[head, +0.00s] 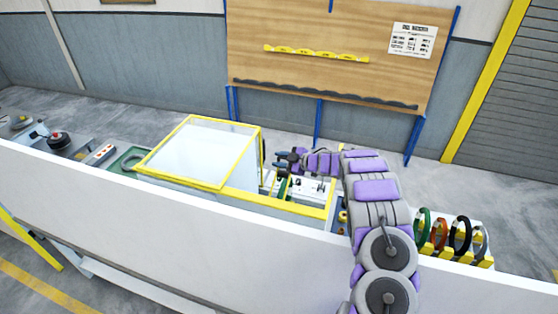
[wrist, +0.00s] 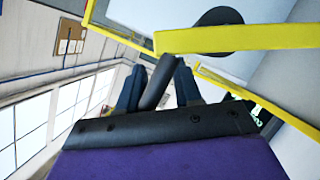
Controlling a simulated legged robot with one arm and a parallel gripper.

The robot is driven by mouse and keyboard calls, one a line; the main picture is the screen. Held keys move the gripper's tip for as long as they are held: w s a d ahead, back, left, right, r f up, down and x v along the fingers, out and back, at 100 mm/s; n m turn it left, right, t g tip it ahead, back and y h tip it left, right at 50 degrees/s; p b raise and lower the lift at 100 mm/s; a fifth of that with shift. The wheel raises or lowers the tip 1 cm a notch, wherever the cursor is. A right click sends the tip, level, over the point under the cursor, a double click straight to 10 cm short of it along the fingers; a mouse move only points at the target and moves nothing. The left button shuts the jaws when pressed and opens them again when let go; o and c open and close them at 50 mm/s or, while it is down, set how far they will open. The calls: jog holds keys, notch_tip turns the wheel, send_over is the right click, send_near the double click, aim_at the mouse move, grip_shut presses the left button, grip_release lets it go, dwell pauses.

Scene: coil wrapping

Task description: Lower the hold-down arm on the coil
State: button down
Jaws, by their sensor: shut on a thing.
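My gripper (head: 283,161) is at the machine, beside the right end of its yellow-framed clear cover (head: 195,150). In the wrist view, my gripper's two dark blue fingers (wrist: 160,75) are shut on a dark, rounded bar (wrist: 158,80), which looks like the hold-down arm. The bar stands tilted between the fingers; its lower end is hidden by my gripper's body. A dark round disc (wrist: 218,16) shows beyond a yellow frame bar (wrist: 235,38). I cannot make out the coil under the hold-down arm in either view.
A yellow rack (head: 465,258) with several coloured rings stands at the right. A long white panel (head: 150,215) runs in front of the machine. A board (head: 340,75) on blue posts stands behind. A red button (head: 57,138) is at far left.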

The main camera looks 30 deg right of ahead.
jog(key=shift+d+r, duration=0.15)
jog(key=shift+d, duration=0.15)
jog(key=c, duration=1.2)
grip_release()
jog(key=shift+w, duration=0.1)
jog(key=shift+o, duration=0.2)
jog(key=shift+d, duration=0.35)
jog(key=s+a+r+b, duration=0.2)
jog(key=s, duration=0.5)
jog(key=s+a+r+b, duration=0.2)
jog(key=s+a, duration=0.1)
jog(key=s, duration=0.5)
jog(key=shift+a+r+b, duration=0.3)
jog(key=shift+a+r, duration=0.05)
